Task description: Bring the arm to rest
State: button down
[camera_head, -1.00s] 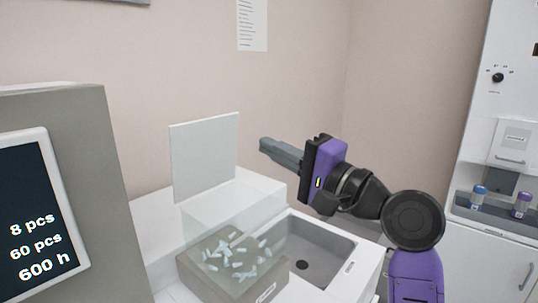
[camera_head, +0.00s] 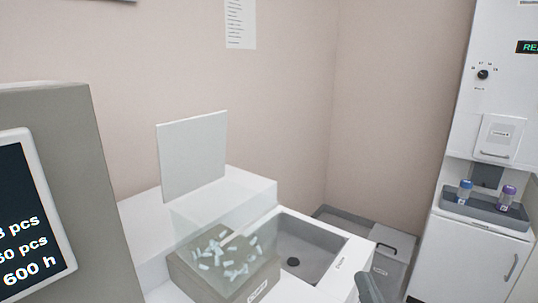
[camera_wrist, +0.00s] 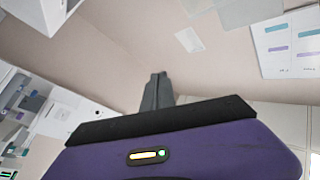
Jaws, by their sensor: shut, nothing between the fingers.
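My gripper (camera_wrist: 157,90) shows in the wrist view with its grey fingers together and nothing between them. Behind the fingers are a black edge and my purple wrist housing with a small lit indicator. The fingers point at bare wall and touch nothing that I can see. In the head view only a grey finger end of my gripper (camera_head: 369,288) shows at the bottom edge, right of the sink. The rest of my arm is out of that view.
A clear-walled box of pale tubes (camera_head: 222,250) stands beside the sink (camera_head: 305,250). A grey cabinet with a screen (camera_head: 28,220) is at left. A white machine (camera_head: 490,120) at right has a tray (camera_head: 485,205) with two capped tubes. A grey bin (camera_head: 390,262) stands between.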

jog(key=s+d+f+n+g+h, duration=0.1)
jog(key=s+f, duration=0.4)
jog(key=s, duration=0.6)
jog(key=s+d+f+n+g, duration=0.1)
jog(key=s+f, duration=0.4)
jog(key=s, duration=0.6)
jog(key=s+d+f+n+g+h, duration=0.1)
jog(key=s+f+g, duration=0.3)
jog(key=s, duration=0.8)
jog(key=shift+d+f+n+h, duration=0.3)
jog(key=shift+f+n, duration=0.3)
jog(key=shift+n, duration=0.3)
